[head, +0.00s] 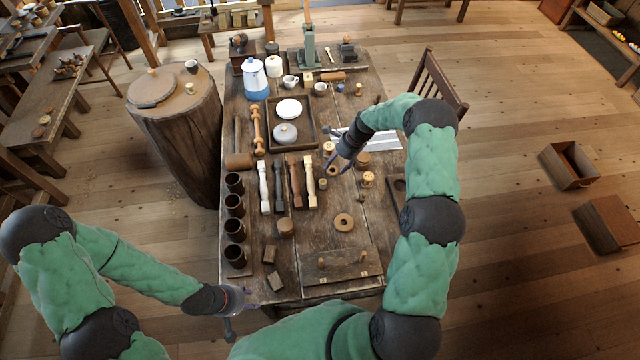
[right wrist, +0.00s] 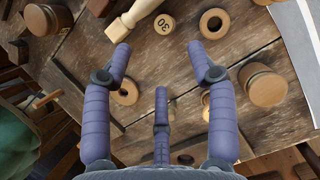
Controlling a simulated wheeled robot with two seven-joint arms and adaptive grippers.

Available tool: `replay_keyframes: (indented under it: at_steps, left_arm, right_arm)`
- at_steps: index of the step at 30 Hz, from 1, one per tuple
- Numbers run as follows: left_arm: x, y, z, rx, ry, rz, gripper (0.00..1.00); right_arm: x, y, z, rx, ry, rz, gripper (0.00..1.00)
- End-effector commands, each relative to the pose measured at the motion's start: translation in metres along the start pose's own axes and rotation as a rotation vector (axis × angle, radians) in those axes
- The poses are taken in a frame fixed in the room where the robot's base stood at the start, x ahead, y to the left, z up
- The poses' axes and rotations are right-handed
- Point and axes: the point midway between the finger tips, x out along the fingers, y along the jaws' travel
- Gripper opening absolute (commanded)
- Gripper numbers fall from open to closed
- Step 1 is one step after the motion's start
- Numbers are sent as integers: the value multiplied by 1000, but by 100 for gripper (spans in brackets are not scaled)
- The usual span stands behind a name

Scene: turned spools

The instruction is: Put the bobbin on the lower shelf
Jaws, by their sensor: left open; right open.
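My right gripper (head: 338,163) is open above the worktable (head: 335,220). In the right wrist view its spread fingers (right wrist: 161,62) hold nothing, and a wooden ring (right wrist: 125,92) lies on the wood below them. A turned wooden piece with thick ends (head: 257,131), bobbin-like in shape, lies left of the tray. Small spool-like pieces (head: 367,179) stand near the right gripper; I cannot tell which piece is the bobbin. My left gripper (head: 240,306) is open and empty at the table's front left. A shelf unit (head: 606,22) is partly visible at the far right; its lower level is unclear.
Several turned spindles (head: 295,184) lie mid-table beside a row of dark cups (head: 235,205). Boxes (head: 569,166) sit on the floor.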

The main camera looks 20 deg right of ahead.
Motion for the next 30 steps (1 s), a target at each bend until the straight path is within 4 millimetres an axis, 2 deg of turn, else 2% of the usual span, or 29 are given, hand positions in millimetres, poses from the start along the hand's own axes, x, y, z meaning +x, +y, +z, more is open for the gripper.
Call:
replay_keyframes:
  at_steps: [1,5,15,23,30]
  left_arm:
    - [10,-3,0,0,0,0,43]
    - [15,-5,0,0,0,0,43]
    - [16,-6,0,0,-1,0,43]
    - [16,-6,0,0,0,0,43]
    - [16,-6,0,0,0,0,43]
  right_arm:
    - [9,0,-4,1,0,0,58]
    - [16,0,-6,1,0,0,58]
    - [59,0,-6,0,0,0,58]
    - [76,1,-6,0,0,1,58]
    - [109,4,-9,0,0,1,58]
